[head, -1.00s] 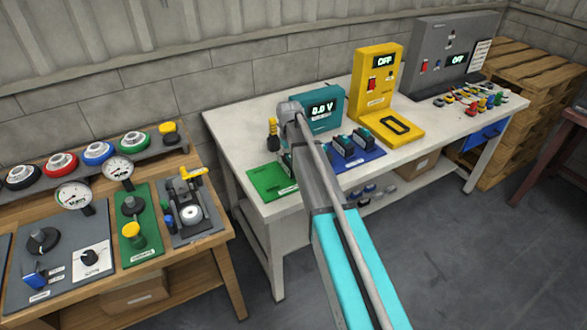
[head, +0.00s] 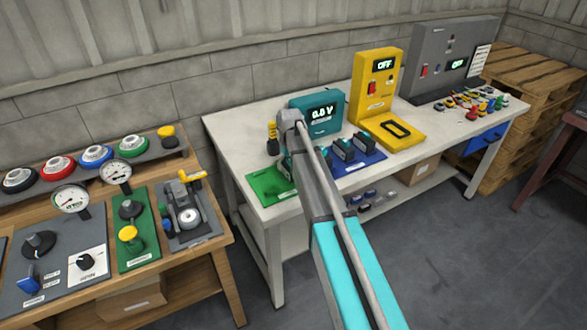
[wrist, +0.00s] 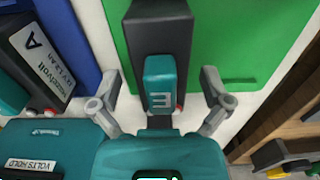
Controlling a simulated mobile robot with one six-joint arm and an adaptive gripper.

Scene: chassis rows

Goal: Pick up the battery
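In the wrist view a dark battery (wrist: 155,35) with a teal end marked "E" (wrist: 160,85) stands between the two fingers of my gripper (wrist: 160,98). The fingers are spread, with a visible gap on each side of it. It stands at the edge of the green mat (wrist: 230,40), which also shows in the head view (head: 268,186). In the head view my arm hides most of this spot. More batteries (head: 342,150) stand on the blue mat (head: 368,162); one marked "A" (wrist: 38,55) shows at left in the wrist view.
A teal voltmeter (head: 317,113) reading 0.0 V stands right behind, close below the fingers in the wrist view (wrist: 150,155). A yellow unit (head: 377,85) and a grey cabinet (head: 450,55) stand further right. A wooden bench (head: 190,255) with gauges is at left.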

